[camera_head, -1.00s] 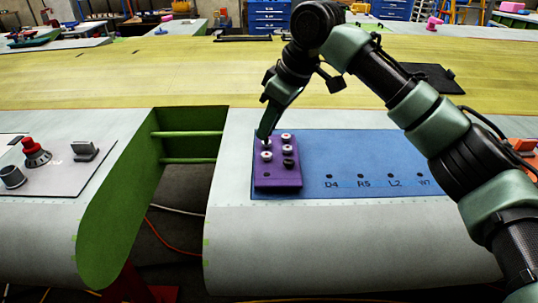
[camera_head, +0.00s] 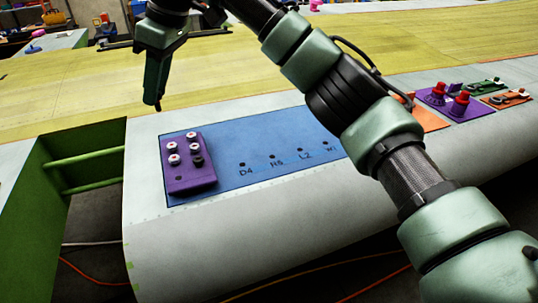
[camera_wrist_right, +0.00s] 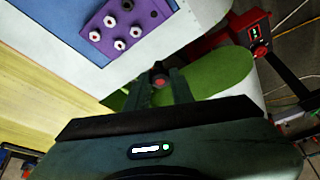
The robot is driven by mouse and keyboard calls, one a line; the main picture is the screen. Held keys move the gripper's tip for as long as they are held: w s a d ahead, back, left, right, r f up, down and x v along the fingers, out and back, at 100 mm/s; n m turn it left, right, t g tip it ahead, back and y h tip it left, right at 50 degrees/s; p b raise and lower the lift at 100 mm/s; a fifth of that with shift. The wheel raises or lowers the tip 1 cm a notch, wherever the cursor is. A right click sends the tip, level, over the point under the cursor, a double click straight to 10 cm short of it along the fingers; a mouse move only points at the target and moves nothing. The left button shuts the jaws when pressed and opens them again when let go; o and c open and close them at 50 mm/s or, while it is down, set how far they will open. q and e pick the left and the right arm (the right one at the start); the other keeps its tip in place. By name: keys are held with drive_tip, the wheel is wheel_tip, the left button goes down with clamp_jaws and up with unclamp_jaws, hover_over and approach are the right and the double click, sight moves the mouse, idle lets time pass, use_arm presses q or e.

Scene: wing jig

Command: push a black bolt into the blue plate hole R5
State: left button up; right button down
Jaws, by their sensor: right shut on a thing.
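My right gripper (camera_head: 158,105) is above the back left edge of the blue plate, beyond the purple block. In the right wrist view it is shut on a small dark piece with a reddish end (camera_wrist_right: 159,82), seemingly the black bolt. The fingers mostly hide it. The purple block (camera_head: 190,185) sits at the plate's left end, with several white-topped bolts upright in it. The blue plate (camera_head: 230,140) has a row of labelled holes. Hole R5 (camera_head: 272,156) is between D4 and L2 and looks empty. My left gripper is not in view.
Orange and purple trays with red knobs (camera_head: 465,95) stand on the wing skin to the right. An open green-sided gap (camera_head: 80,170) lies left of the plate. My right arm crosses over the plate's right part.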

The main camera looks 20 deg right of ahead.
drive_tip(key=shift+d, duration=0.1)
drive_tip(key=shift+w+d+f, duration=0.2)
drive_tip(key=shift+d, duration=0.05)
drive_tip(key=w+d+f+m+t+h+p, duration=0.1)
drive_tip(key=d+f+m+p, duration=0.15)
drive_tip(key=d+f, duration=0.4)
drive_tip(key=d+f+m+p, duration=0.2)
drive_tip(key=d+f+p, duration=0.1)
drive_tip(key=d, duration=0.7)
drive_tip(key=w+d+f+m+t+h+p, duration=0.1)
drive_tip(key=d+f+m+p, duration=0.15)
drive_tip(key=d+f, duration=0.4)
drive_tip(key=shift+n, duration=0.5)
drive_tip(key=f+b, duration=0.2)
drive_tip(key=b, duration=0.1)
drive_tip(key=d+f+b, duration=0.1)
drive_tip(key=f+b, duration=0.1)
drive_tip(key=b, duration=0.2)
drive_tip(key=shift+d+f, duration=0.1)
drive_tip(key=shift+f, duration=0.1)
drive_tip(key=shift+r, duration=0.1)
drive_tip(key=shift+s+p, duration=0.1)
drive_tip(key=shift+p, duration=0.65)
drive_tip(key=shift+f, duration=0.25)
